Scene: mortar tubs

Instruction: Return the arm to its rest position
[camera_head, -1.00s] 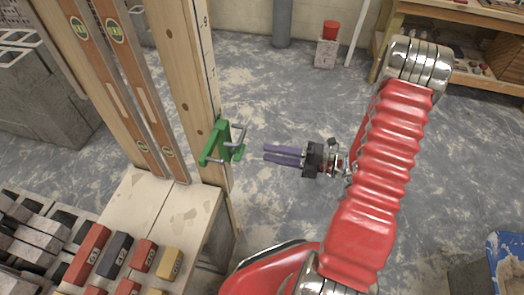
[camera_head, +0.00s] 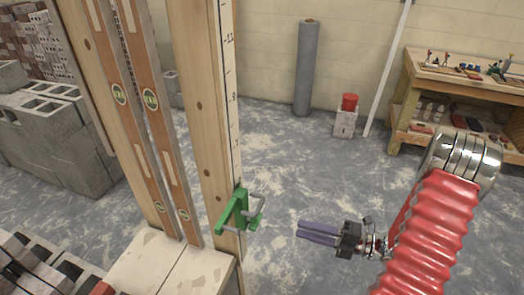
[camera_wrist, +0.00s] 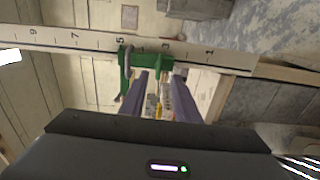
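My gripper (camera_head: 299,229) has two purple fingers that point left in the head view. The fingers are apart with nothing between them; in the wrist view a clear gap shows between the fingertips (camera_wrist: 162,78). A green clamp (camera_head: 235,212) with a grey metal bar is on the upright wooden post (camera_head: 207,110) marked with a number scale. My gripper is to the right of the clamp, apart from it in the head view. In the wrist view the clamp (camera_wrist: 125,68) lies beyond the fingertips. My red ribbed arm comes from the lower right.
Two spirit levels (camera_head: 150,100) lean beside the post. A pale bench top (camera_head: 150,262) is below them, with grey blocks (camera_head: 50,130) at left. A workbench (camera_head: 465,80), a grey roll (camera_head: 305,70) and a red-topped block (camera_head: 346,118) stand behind. Open floor lies between.

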